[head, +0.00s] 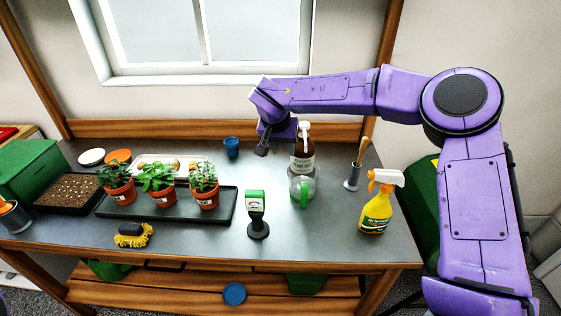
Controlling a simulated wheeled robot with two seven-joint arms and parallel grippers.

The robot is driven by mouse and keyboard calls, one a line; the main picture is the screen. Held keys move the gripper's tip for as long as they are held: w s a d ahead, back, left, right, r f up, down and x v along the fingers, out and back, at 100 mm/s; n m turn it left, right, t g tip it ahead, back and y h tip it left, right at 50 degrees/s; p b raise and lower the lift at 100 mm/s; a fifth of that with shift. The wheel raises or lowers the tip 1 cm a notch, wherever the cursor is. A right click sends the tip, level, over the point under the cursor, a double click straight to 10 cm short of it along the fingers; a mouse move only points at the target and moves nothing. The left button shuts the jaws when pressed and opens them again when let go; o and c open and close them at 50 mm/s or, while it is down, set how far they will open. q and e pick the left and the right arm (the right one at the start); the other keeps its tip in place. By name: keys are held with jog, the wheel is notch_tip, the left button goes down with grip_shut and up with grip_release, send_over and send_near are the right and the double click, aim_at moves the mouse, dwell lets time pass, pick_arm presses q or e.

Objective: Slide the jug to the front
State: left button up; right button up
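The jug (312,188) is a clear vessel with a green handle facing the front. It stands upright on the grey table, right of centre. A brown pump bottle (303,146) shows directly behind it and is partly hidden by it. My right gripper (263,148) hangs behind and to the left of the jug, beside the brown bottle, apart from the jug. Only a dark finger shows clearly, so its opening cannot be told. My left gripper is out of view.
A moisture meter (257,212) stands left-front of the jug. A yellow spray bottle (376,205) and a grey holder (352,178) stand to its right. Potted plants sit on a dark tray (226,207) to the left. The table (310,235) is clear in front of the jug.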

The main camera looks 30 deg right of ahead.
aim_at(303, 185)
pick_arm(q)
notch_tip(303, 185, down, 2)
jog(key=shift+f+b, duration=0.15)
jog(key=shift+b, duration=0.45)
pick_arm(e)
jog(key=shift+s+d+f, duration=0.1)
jog(key=shift+d+f, duration=0.05)
jog(key=shift+f, duration=0.45)
jog(key=shift+s+d+f, duration=0.1)
jog(key=shift+d+f, duration=0.05)
jog(key=shift+f, duration=0.4)
jog(key=shift+f, duration=0.1)
jog(key=p+x, duration=0.1)
jog(key=x, duration=0.9)
jog(key=shift+w+f, duration=0.1)
jog(key=shift+f, duration=0.1)
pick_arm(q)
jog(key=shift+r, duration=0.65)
pick_arm(e)
grip_shut()
